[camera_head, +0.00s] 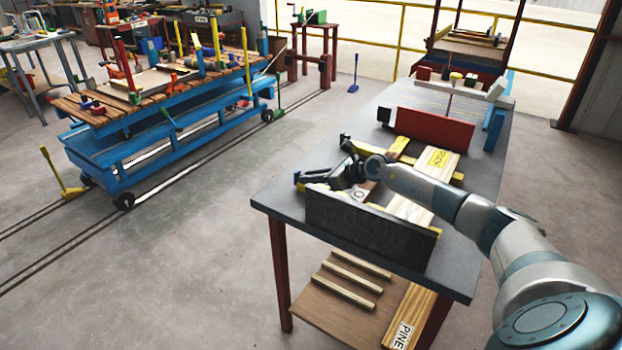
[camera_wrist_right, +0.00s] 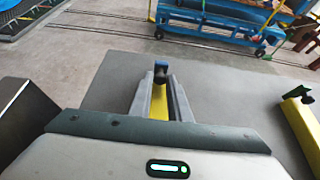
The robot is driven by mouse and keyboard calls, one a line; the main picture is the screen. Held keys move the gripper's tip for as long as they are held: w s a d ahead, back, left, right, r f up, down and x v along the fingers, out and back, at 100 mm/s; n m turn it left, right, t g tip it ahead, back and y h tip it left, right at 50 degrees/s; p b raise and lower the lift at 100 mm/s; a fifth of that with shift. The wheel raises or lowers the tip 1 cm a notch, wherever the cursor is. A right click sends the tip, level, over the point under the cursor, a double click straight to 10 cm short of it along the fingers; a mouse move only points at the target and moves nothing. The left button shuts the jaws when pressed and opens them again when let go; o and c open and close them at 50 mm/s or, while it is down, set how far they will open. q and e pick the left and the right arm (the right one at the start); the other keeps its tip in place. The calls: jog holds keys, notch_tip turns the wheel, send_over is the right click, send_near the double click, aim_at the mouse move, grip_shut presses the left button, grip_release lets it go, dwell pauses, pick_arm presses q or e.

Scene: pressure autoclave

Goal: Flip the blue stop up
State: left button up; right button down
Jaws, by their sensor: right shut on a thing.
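The blue stop (camera_wrist_right: 160,68) is a small dark blue piece at the end of a yellow bar (camera_wrist_right: 158,103) in the right wrist view. My right gripper (camera_wrist_right: 160,82) has its fingers along both sides of the bar, with the stop between their tips. It is shut on the stop. In the head view, my right gripper (camera_head: 308,180) reaches over the near left part of the grey table, behind a dark upright plate. The stop is small there and its tilt is hard to tell. My left gripper is not in view.
A second yellow bar (camera_wrist_right: 302,118) with a dark green end piece (camera_wrist_right: 296,92) lies to the right in the wrist view. The dark plate (camera_head: 365,226) stands on the grey table (camera_head: 276,198) near my arm. A red plate (camera_head: 435,128) and wooden boards are farther back.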

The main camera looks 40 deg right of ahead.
jog(key=c, duration=1.6)
grip_release()
jog(key=shift+c, duration=0.2)
jog(key=shift+s, duration=0.1)
